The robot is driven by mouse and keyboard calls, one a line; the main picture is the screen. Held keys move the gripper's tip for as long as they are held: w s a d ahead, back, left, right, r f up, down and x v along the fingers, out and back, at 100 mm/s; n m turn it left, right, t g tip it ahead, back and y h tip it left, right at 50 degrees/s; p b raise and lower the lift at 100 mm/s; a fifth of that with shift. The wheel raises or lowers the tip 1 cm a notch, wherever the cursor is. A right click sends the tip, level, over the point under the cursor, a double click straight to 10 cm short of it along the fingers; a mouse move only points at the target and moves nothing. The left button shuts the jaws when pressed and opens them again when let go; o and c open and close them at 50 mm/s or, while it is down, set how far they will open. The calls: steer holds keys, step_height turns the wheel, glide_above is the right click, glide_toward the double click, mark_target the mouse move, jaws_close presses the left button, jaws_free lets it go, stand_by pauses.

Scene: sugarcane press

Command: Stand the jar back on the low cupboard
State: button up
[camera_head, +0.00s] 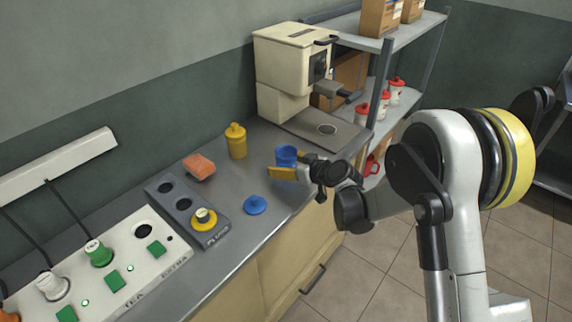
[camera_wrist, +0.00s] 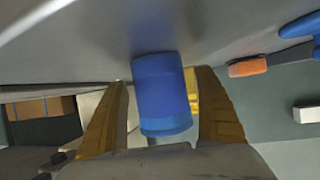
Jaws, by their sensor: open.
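A small blue jar (camera_head: 286,155) stands upright, as far as I can see, near the front edge of the low cupboard's (camera_head: 285,235) steel top. My gripper (camera_head: 289,165) is at the jar, with its yellow fingers low around it. In the wrist view the blue jar (camera_wrist: 165,95) sits between the two open fingers, with a gap showing on each side. Its end meets the grey top at the upper part of that view. A blue lid (camera_head: 255,205) lies apart on the top, toward the front edge. The jar's lower part is partly hidden by a finger in the head view.
A yellow jar (camera_head: 237,143) and an orange sponge (camera_head: 199,166) stand behind. A grey block with holes (camera_head: 180,205) and a yellow knob lies left, beside a white panel (camera_head: 110,265). A cream machine (camera_head: 290,75) stands at the right end, near shelves (camera_head: 402,45).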

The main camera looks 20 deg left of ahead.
steer(key=p+v, duration=0.3)
steer(key=v, duration=0.8)
steer(key=shift+w+a+r+p, duration=0.1)
steer(key=shift+r+p, duration=0.05)
steer(key=shift+p, duration=0.2)
steer(key=shift+s+d+r, duration=0.15)
steer(key=shift+s+d, duration=0.2)
steer(key=shift+d, duration=0.15)
steer(key=shift+d+r, duration=0.15)
steer(key=shift+r, duration=0.05)
steer(key=s+d+r+m+h, duration=0.35)
steer(key=d+r, duration=0.25)
steer(key=d, duration=0.2)
steer(key=s+d+r+m+h, duration=0.2)
steer(key=s+d+r, duration=0.3)
steer(key=d+r, duration=0.15)
steer(key=s+d+m+h, duration=0.5)
steer(key=s+d+m, duration=0.1)
steer(key=s+d, duration=1)
steer(key=shift+s+d+r, duration=0.25)
steer(key=shift+s+d, duration=0.15)
steer(key=shift+s, duration=0.05)
steer(key=shift+a, duration=0.15)
